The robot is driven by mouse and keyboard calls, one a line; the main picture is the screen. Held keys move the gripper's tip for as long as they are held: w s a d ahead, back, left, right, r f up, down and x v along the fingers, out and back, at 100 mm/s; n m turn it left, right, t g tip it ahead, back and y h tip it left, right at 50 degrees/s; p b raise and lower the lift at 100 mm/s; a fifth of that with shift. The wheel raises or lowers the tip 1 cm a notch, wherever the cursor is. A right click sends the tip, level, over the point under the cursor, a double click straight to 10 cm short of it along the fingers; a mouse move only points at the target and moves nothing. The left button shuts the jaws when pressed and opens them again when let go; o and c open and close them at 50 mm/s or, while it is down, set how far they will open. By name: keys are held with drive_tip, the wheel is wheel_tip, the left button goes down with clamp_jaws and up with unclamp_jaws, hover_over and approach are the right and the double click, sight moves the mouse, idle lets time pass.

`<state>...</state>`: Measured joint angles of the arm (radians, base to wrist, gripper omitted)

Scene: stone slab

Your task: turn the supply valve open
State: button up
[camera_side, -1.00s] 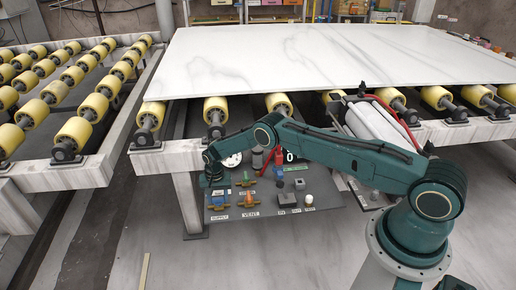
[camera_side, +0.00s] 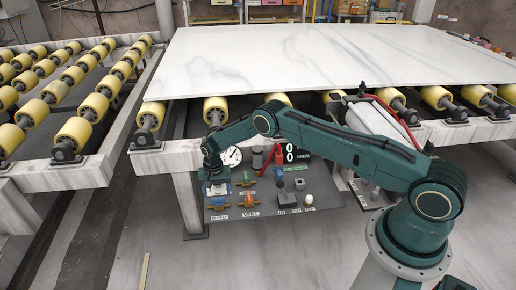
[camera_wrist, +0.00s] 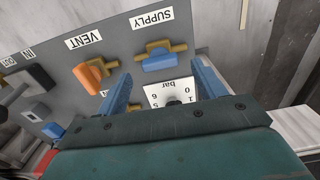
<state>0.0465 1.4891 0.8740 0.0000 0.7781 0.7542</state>
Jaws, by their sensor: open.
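The supply valve (camera_wrist: 163,60) has a blue handle on a brass body and sits on the grey panel beside the SUPPLY label (camera_wrist: 152,18). In the side view, the supply valve (camera_side: 218,204) is at the panel's front left, partly covered by my gripper (camera_side: 216,184), which is above it. In the wrist view, my gripper (camera_wrist: 161,70) has its two blue fingers apart, with nothing between them. The valve handle appears beyond the fingertips, between their lines; I see no contact.
The orange vent valve (camera_wrist: 93,78) is close beside the supply valve. Switches (camera_side: 283,200) sit at the panel's right. The stone slab (camera_side: 330,60) on rollers overhangs behind.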

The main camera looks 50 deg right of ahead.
wheel_tip(320, 180, up, 11)
drive_tip(key=shift+f, duration=0.15)
idle(0.4)
wheel_tip(320, 180, up, 18)
drive_tip(key=f+n+t, duration=0.1)
drive_tip(key=n, duration=0.1)
hover_over(218, 198)
drive_tip(key=s, duration=0.3)
drive_tip(key=s+a+r+n+t, duration=0.2)
drive_tip(key=s+r, duration=0.8)
drive_tip(key=r, duration=0.6)
drive_tip(key=s+r+n+t, duration=0.1)
drive_tip(key=s+r, duration=0.2)
drive_tip(key=s, duration=0.4)
drive_tip(key=s+r+n, duration=0.2)
drive_tip(key=s+r, duration=0.2)
drive_tip(key=s, duration=0.4)
drive_tip(key=s+f+n+t, duration=0.1)
drive_tip(key=s+f+n, duration=0.1)
drive_tip(key=s, duration=1.3)
drive_tip(key=shift+a+t, duration=0.3)
drive_tip(key=shift+a, duration=0.15)
